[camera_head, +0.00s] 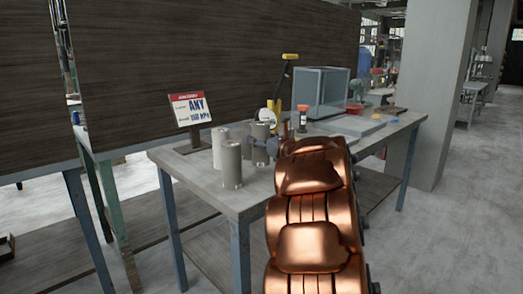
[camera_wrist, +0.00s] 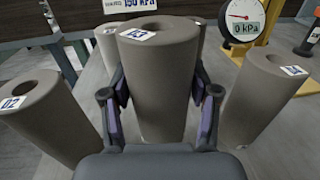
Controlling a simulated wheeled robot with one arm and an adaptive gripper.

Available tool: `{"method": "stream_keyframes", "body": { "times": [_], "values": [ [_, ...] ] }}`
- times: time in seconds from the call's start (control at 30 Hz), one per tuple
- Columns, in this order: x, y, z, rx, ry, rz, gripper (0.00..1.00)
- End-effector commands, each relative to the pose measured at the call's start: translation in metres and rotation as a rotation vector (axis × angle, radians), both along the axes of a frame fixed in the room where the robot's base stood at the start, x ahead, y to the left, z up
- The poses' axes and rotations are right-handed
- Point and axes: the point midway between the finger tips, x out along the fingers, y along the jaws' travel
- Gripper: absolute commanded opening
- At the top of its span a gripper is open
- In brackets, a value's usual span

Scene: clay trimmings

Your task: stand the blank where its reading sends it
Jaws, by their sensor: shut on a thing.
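My gripper (camera_wrist: 160,115) is shut around a grey-brown hollow cylindrical blank (camera_wrist: 160,75), with one finger on each side. The blank is upright and has a blue-marked tag on its top rim that I cannot read surely. In the wrist view similar blanks stand at left (camera_wrist: 40,110) and right (camera_wrist: 262,100), each tagged. Parts of others show behind the held one. A round gauge (camera_wrist: 244,18) at the upper right reads 0 kPa. In the head view, a sign (camera_head: 190,108) with "ANY" and a kPa figure stands behind the blanks, including a front one (camera_head: 232,165).
The grey table (camera_head: 190,165) has blue legs. A yellow-handled tool stand (camera_head: 284,85), a small orange-capped bottle (camera_head: 302,118) and a glass-sided box (camera_head: 321,90) stand further along it. Flat grey plates (camera_head: 350,125) lie at the right. Blanks stand close around my gripper.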

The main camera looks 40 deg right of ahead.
Motion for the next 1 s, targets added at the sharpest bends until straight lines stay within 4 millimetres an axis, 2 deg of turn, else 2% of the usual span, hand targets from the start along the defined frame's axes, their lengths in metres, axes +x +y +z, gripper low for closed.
{"method": "stream_keyframes", "body": {
  "times": [0.1, 0.3, 0.8, 0.83, 1.0],
  "values": [
    [-0.001, 0.000, -0.017, 0.004, -0.002, 0.001, 0.00],
    [0.000, 0.000, -0.033, 0.001, -0.002, 0.002, 0.00],
    [-0.001, 0.000, -0.037, 0.000, -0.003, 0.001, 0.00],
    [-0.001, 0.000, -0.037, 0.000, -0.001, 0.001, 0.64],
    [-0.001, 0.000, -0.037, 0.000, -0.001, 0.001, 0.81]
  ]
}}
